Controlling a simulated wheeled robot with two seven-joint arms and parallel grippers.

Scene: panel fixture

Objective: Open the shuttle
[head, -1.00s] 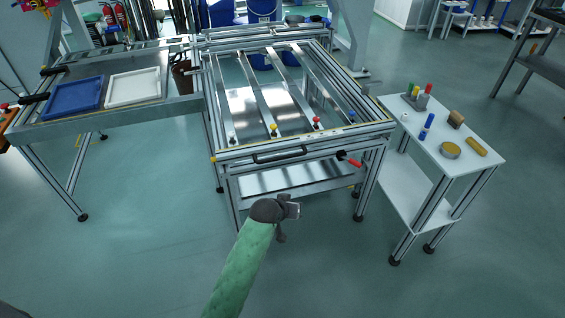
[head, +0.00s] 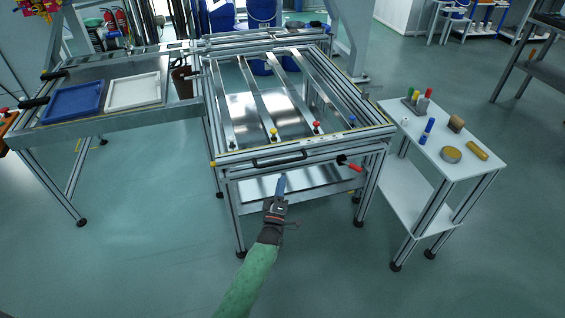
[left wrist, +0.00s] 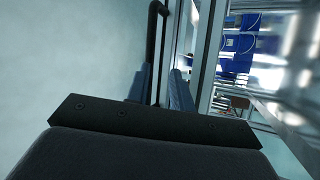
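The panel fixture is an aluminium frame (head: 222,160) with slanted metal slats across its top. A long black handle (head: 280,158) runs along its front edge, and a red-handled lever (head: 352,167) sits to the right of it. My left gripper (head: 281,183) is just below and in front of the black handle, its blue fingers pointing toward it. In the left wrist view the two fingers (left wrist: 160,88) are apart, and the black handle (left wrist: 152,50) lies ahead between them. No contact with the handle is visible. My right gripper is not in view.
A side bench with a blue tray (head: 72,102) and a white tray (head: 134,90) stands at left. A small white table (head: 410,187) at right carries coloured markers, a yellow-topped round tin and blocks. The floor in front of the fixture is clear.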

